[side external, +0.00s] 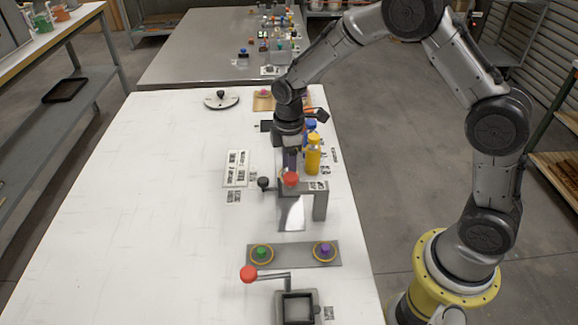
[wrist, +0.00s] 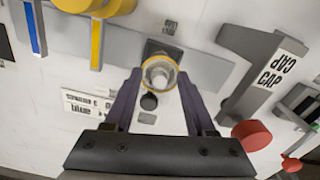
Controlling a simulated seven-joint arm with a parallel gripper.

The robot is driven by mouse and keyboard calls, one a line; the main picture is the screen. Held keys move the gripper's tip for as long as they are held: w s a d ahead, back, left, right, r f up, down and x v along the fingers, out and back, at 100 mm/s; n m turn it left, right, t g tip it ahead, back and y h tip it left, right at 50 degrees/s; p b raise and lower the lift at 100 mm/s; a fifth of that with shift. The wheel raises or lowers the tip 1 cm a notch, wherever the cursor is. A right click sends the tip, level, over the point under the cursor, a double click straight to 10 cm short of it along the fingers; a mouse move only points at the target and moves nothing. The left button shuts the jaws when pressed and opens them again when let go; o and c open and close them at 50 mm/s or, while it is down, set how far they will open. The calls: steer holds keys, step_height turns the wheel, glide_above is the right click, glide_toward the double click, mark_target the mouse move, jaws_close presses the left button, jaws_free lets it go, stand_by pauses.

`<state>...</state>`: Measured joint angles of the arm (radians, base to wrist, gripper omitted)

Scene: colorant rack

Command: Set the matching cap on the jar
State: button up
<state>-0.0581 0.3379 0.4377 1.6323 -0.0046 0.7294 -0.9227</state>
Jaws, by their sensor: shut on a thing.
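My gripper (wrist: 159,75) is shut on a round, open-topped jar (wrist: 159,66) with a yellow rim, seen from above between the two fingertips in the wrist view. In the side external view my gripper (side external: 290,160) is low over the table, and the jar cannot be made out there. A green cap (side external: 262,252) and a purple cap (side external: 324,250) sit inside yellow rings on a grey plate (side external: 292,259) nearer the front. A grey stand marked CAP (wrist: 265,72) is to the right of the jar in the wrist view.
A yellow bottle (side external: 313,158) and a blue bottle (side external: 311,125) stand close beside my gripper. A red knob (side external: 291,180) tops the grey stand just in front. A red-knobbed lever (side external: 248,273) rises by a square box (side external: 297,307) at the front. The table's left is clear.

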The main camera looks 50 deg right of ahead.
steer(key=o, duration=1.5)
steer(key=shift+r, duration=2.5)
steer(key=shift+r, duration=0.1)
